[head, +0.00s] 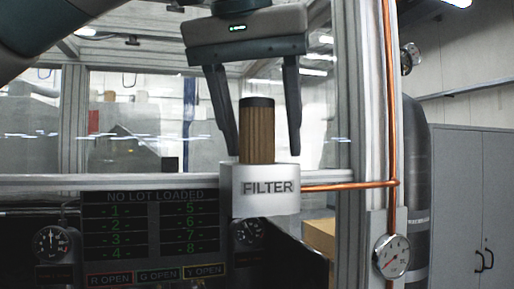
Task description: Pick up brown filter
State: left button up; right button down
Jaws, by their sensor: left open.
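The brown filter (257,135) is an upright ribbed cylinder with a black cap. It stands in a silver housing (262,205) labelled FILTER, in the middle of the head view. My left gripper (262,153) points down from above with its fingers spread, one on each side of the filter. In the picture there is a visible gap between each finger and the filter. The fingertips reach down to just above the top of the housing. The filter's lower end is hidden by the housing. My right gripper is not in view.
A copper pipe (389,120) runs down right of the housing, with a branch to it. A gauge (391,256) sits low on the right. A dark display panel (150,232) stands at lower left. A grey cabinet (459,190) is behind at right.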

pick_arm(q)
jog(key=c, duration=1.2)
jog(key=shift+r, duration=0.1)
jog(key=shift+r+p, duration=0.75)
jog(key=shift+p, duration=0.05)
notch_tip(320, 180, up, 3)
jog(key=p, duration=0.3)
jog(key=shift+s+d+r+p, duration=0.75)
jog(key=shift+s+d+r, duration=0.3)
jog(key=shift+d, duration=0.6)
jog(key=shift+s+d+r+p, duration=0.75)
jog(key=shift+s+d+r, duration=0.35)
jog(key=shift+d, duration=0.5)
jog(key=shift+s+d+r+p, duration=0.75)
jog(key=shift+s+d+r, duration=0.3)
jog(key=shift+d, duration=0.6)
